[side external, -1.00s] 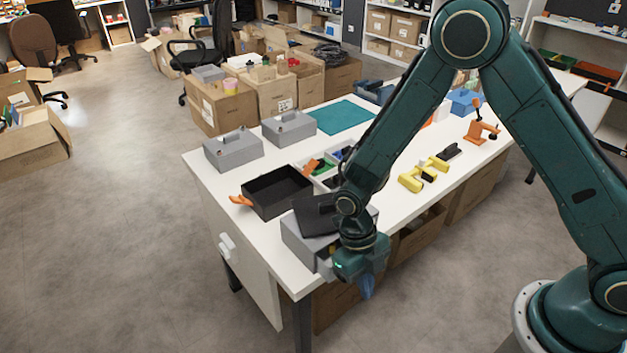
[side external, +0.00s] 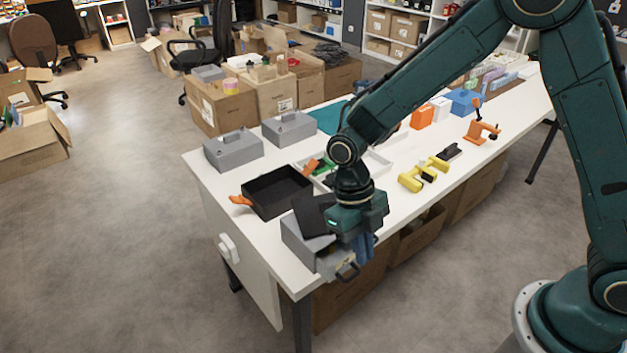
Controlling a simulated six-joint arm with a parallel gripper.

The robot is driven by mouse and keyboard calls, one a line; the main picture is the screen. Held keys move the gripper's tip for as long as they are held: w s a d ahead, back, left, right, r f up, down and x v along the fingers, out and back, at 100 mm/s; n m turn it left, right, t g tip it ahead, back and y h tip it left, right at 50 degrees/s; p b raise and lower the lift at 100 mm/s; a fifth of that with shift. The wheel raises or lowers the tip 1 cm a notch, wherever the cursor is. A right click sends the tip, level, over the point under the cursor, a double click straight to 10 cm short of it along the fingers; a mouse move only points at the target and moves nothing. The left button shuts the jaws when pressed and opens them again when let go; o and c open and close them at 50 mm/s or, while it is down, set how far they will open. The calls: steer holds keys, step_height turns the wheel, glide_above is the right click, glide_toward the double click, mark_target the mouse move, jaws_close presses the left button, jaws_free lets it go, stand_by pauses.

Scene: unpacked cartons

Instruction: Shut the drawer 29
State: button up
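A small grey drawer unit (side external: 300,245) stands near the table's front left corner, with a dark panel (side external: 314,214) tilted on its top. Its drawer (side external: 332,264) sticks out at the table's front edge, with a dark loop handle (side external: 348,272). How far it is pulled out is partly hidden by my gripper. No number 29 is readable. My gripper (side external: 366,250) points down with blue fingers just above and beside the drawer's right side. The gap between the fingers is too small to make out, and I cannot tell whether they touch the drawer.
A black open tray (side external: 276,207) and an orange-handled tool (side external: 241,200) lie behind the unit. Grey boxes (side external: 234,150) stand farther left. A yellow tool (side external: 424,174) and an orange clamp (side external: 482,130) lie to the right. Cartons (side external: 345,290) stand under the table.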

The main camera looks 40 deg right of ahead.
steer(key=shift+o, duration=0.7)
step_height(320, 180, up, 5)
steer(key=n+t, duration=0.5)
steer(key=n, duration=1.7)
glide_above(354, 275)
steer(key=s, duration=0.3)
steer(key=m, duration=0.4)
steer(key=shift+r+t, duration=0.25)
steer(key=shift+t, duration=0.15)
steer(key=shift+f, duration=0.15)
steer(key=shift+w+f, duration=0.45)
steer(key=shift+f, duration=1.75)
steer(key=shift+w+f, duration=0.4)
steer(key=shift+f, duration=1.8)
steer(key=shift+w+f, duration=0.45)
steer(key=shift+f, duration=1.75)
